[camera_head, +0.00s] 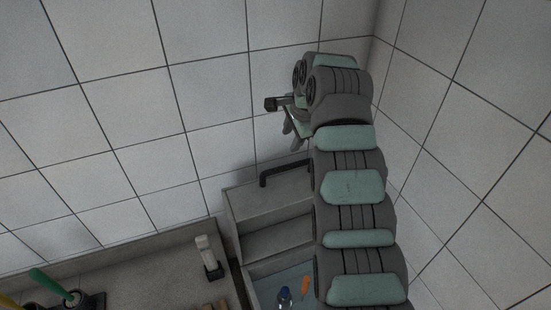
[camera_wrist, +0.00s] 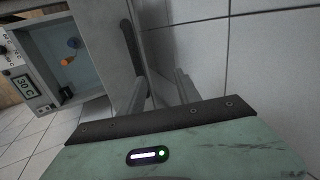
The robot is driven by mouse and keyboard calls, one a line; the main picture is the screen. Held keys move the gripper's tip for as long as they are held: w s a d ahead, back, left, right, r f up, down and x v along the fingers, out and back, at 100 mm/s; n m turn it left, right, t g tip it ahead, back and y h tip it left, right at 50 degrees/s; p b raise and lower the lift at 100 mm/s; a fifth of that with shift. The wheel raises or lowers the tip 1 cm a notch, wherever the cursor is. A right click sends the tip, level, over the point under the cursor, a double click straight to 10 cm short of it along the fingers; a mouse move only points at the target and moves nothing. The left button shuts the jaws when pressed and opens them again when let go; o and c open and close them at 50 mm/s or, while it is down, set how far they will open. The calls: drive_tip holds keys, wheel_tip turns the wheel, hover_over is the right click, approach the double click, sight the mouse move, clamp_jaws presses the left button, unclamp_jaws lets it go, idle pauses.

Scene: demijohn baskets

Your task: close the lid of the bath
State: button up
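The bath (camera_head: 238,240) is a grey box at the bottom middle of the head view, with water inside. Its lid (camera_head: 275,205) stands raised at the back, with a black handle (camera_head: 284,170) along its upper edge. In the wrist view, the bath (camera_wrist: 38,62) is at the upper left, with a "30 C" display on its front. The lid (camera_wrist: 98,35) is beside the water. My gripper (camera_head: 291,137) is above and behind the raised lid, apart from the handle in the head view. In the wrist view, my gripper (camera_wrist: 160,84) shows two separated fingers with nothing visible between them.
A blue-capped bottle (camera_head: 284,296) and an orange item (camera_head: 305,285) are in the bath. A grey counter (camera_head: 150,265) to the left holds a white-topped item (camera_head: 207,257) and a green-handled tool (camera_head: 52,284). Tiled walls stand close behind and right.

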sight(287, 166)
drive_tip(key=shift+g+h, duration=0.4)
drive_tip(key=shift+g, duration=0.5)
drive_tip(key=f+p, duration=0.1)
drive_tip(key=f, duration=0.1)
drive_tip(key=s+f+p, duration=0.1)
drive_tip(key=f, duration=0.2)
drive_tip(key=f+p, duration=0.1)
drive_tip(key=f, duration=0.1)
drive_tip(key=shift+s+a+f, duration=0.3)
drive_tip(key=shift+a, duration=0.1)
drive_tip(key=shift+p+x, duration=0.35)
drive_tip(key=shift+x, duration=0.5)
drive_tip(key=shift+d, duration=0.1)
drive_tip(key=shift+c, duration=0.3)
clamp_jaws()
